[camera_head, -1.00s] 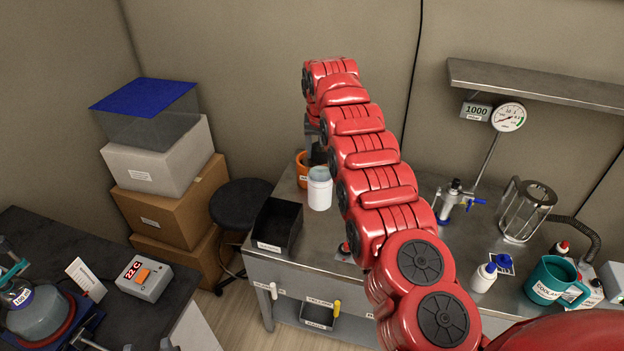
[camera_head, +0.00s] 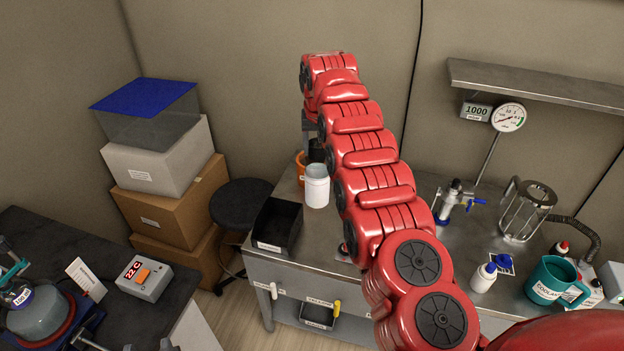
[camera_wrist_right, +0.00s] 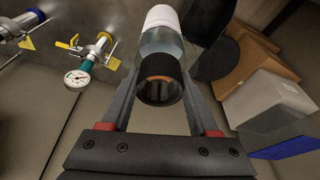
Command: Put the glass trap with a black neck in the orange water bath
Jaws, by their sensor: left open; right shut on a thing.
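My right gripper (camera_wrist_right: 160,100) is shut on the black neck of the glass trap (camera_wrist_right: 162,44). Its clear shoulder and white lower part extend away from the fingers in the right wrist view. In the head view, the trap (camera_head: 317,187) hangs below the end of my right arm, its black neck partly behind the arm. The orange water bath (camera_head: 300,168) is just behind and left of the trap, mostly hidden by it and the arm. I cannot tell how high the trap is above the bench. My left gripper is not in view.
A black bin (camera_head: 277,226) stands left of the trap at the bench edge. A round stool (camera_head: 242,202) and stacked boxes (camera_head: 172,205) are further left. A wire-frame holder (camera_head: 527,212) and a teal jug (camera_head: 551,279) stand on the right of the bench.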

